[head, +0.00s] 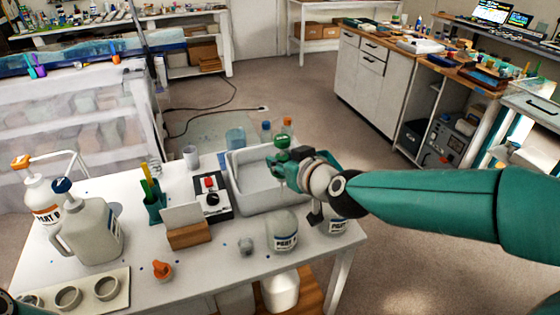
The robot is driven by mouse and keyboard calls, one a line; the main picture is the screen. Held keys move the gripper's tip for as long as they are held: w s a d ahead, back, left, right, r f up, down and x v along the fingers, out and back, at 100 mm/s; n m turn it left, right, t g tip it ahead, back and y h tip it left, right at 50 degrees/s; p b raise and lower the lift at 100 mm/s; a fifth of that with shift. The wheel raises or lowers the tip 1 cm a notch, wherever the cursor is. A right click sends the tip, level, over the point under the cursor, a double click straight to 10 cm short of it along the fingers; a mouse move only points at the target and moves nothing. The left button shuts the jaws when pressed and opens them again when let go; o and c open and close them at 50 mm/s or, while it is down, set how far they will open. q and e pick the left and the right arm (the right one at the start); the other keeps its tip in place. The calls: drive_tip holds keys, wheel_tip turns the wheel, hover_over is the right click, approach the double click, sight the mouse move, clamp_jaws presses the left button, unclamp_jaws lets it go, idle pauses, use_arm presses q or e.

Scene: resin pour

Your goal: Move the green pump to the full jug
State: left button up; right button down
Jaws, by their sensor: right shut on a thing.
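My right gripper (286,172) reaches in from the right over the grey tub and is shut on the green pump (281,141). The pump's round green head shows above the fingers; its lower part is hidden by the gripper. I cannot tell which jug is full. My left gripper is not in view.
The grey tub (238,184) is under the gripper. A black scale (222,206), a wooden card holder (189,235), a small cup (246,246) and an orange piece (162,269) are to the left. Two large white jugs (100,240) (40,200) stand at the left.

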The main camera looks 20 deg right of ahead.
sight(282, 200)
drive_tip(key=shift+f, duration=0.2)
wheel_tip(282, 200, down, 3)
drive_tip(key=b, duration=0.3)
drive_tip(key=shift+r, duration=0.15)
wheel_tip(282, 200, down, 7)
drive_tip(key=b, duration=0.6)
drive_tip(key=shift+r, duration=0.15)
drive_tip(key=shift+r, duration=0.2)
idle(0.5)
drive_tip(key=shift+f, duration=0.5)
idle(0.7)
drive_tip(key=shift+f+b, duration=0.5)
drive_tip(key=shift+b, duration=0.15)
drive_tip(key=shift+f, duration=0.25)
drive_tip(key=shift+f+b, duration=0.35)
drive_tip(key=shift+b, duration=0.1)
